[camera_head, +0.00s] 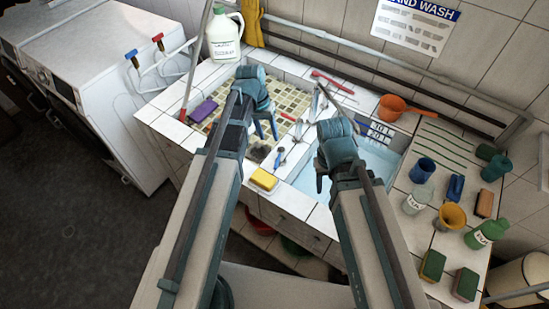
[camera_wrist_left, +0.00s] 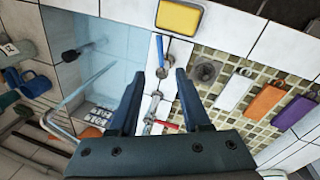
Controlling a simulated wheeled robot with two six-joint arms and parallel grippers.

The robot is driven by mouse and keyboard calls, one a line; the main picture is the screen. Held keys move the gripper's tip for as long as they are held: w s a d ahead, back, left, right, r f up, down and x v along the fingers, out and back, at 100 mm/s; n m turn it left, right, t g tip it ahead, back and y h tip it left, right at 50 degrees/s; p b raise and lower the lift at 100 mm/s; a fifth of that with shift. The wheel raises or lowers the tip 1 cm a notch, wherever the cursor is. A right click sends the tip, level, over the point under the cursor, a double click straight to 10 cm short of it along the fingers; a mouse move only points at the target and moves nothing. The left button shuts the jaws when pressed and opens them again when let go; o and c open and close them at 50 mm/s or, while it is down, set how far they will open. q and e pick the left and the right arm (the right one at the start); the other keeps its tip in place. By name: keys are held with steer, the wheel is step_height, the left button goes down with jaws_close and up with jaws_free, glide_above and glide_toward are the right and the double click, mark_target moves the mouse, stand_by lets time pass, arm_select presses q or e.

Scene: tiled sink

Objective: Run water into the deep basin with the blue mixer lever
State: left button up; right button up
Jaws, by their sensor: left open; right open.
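The blue mixer lever (camera_head: 279,157) lies on the white tiled divider between the two basins. In the left wrist view the blue lever (camera_wrist_left: 162,52) is in line with the gap between my fingertips, just past them; contact is not visible. My left gripper (camera_head: 264,136) is open and empty over the divider side of the mosaic basin; its fingers also show in the left wrist view (camera_wrist_left: 161,75). The deep basin (camera_head: 306,180) is pale blue inside; I cannot tell whether it holds water. My right gripper (camera_head: 325,178) is open over it, partly hiding it.
A red lever (camera_wrist_left: 166,124) is farther along the divider. A yellow sponge (camera_head: 264,179) sits at its front end. The mosaic basin (camera_head: 292,103) holds a purple block (camera_head: 203,111). Cups, bottles and sponges crowd the right counter; an orange pan (camera_head: 391,108) is behind.

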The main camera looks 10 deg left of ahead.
mark_target(277, 162)
arm_select(q)
steer(key=d+f+b, duration=0.1)
steer(key=f+b, duration=0.7)
steer(key=f, duration=0.1)
steer(key=d+f+b, duration=0.1)
steer(key=f+b, duration=0.3)
steer(key=b, duration=0.1)
steer(key=shift+s+d+f, duration=0.1)
steer(key=shift+d+f, duration=0.05)
steer(key=shift+d, duration=0.15)
arm_select(e)
step_height(277, 162, down, 13)
steer(key=shift+f, duration=0.15)
arm_select(q)
jaws_close()
